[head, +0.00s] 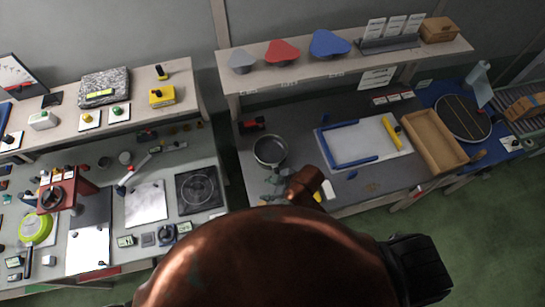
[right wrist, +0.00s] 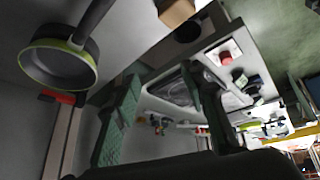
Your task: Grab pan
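A round dark pan (head: 270,151) sits on the grey middle counter in the head view. In the right wrist view the pan (right wrist: 58,66) shows a green rim, and its dark handle (right wrist: 92,22) runs toward the top edge. My right gripper (head: 278,181) is just in front of the pan in the head view, partly hidden by my own reddish-brown arm. In the right wrist view the right gripper (right wrist: 163,80) has its two green fingers apart with nothing held between them. The pan lies left of the fingers, clear of them. My left gripper does not show.
A red-and-black item (head: 252,124) lies behind the pan. A white board with blue edging (head: 365,142) and a wooden tray (head: 436,141) are to the right. A shelf (head: 345,62) overhangs the counter's back.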

